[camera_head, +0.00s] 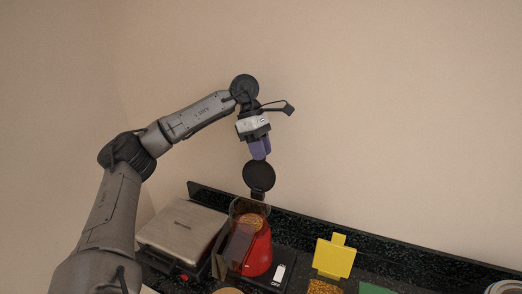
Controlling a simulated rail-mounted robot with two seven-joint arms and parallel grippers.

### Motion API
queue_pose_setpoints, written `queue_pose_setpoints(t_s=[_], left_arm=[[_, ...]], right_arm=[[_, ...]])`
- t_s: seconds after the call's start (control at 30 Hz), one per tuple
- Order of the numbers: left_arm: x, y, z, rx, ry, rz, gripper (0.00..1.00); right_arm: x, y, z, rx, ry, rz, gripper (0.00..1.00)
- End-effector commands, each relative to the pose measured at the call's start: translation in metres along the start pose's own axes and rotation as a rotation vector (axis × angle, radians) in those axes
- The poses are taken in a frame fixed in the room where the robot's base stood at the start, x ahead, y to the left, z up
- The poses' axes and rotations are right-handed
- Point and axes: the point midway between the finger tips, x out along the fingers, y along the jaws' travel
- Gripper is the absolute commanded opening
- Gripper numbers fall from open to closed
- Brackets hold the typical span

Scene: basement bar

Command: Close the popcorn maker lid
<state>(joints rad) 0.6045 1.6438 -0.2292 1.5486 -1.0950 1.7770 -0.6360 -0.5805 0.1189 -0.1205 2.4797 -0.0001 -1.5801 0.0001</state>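The red popcorn maker (258,256) stands on the dark counter, with a see-through upper part (250,208) and yellowish contents showing through. Its round black lid (258,176) is open, standing up above the see-through part. My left gripper (260,156) points down with its purple fingers just above the lid's upper edge. The fingers overlap in this view, so I cannot tell whether they are apart, or whether they touch the lid. My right gripper is not in view.
A silver flat-topped appliance (184,232) stands left of the popcorn maker. A black panel marked OFF with a white switch (280,272) is at its right. Further right is a yellow board-like thing (334,258). A low dark backsplash (400,263) runs along the wall.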

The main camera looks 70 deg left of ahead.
Motion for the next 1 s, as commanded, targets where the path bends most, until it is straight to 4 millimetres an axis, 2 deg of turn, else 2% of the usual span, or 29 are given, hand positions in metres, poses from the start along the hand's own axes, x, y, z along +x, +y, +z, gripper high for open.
queue_pose_setpoints(t_s=[0.03, 0.3, 0.77, 0.87, 1.0], left_arm=[[0.0, 0.0, 0.0, 0.0, 0.0, 0.0, 0.24], [0.0, 0.0, 0.0, 0.0, 0.0, 0.0, 0.0], [0.001, 0.0, 0.0, 0.001, 0.0, 0.002, 0.0], [0.003, -0.002, -0.001, 0.007, 0.001, 0.015, 0.0], [0.006, -0.008, -0.003, 0.026, 0.001, 0.062, 0.0]], right_arm=[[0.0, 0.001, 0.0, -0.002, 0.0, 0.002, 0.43], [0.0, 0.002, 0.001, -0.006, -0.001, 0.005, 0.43], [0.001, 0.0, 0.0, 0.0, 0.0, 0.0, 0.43], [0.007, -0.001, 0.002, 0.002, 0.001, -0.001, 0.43], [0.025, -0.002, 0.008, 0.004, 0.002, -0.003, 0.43]])
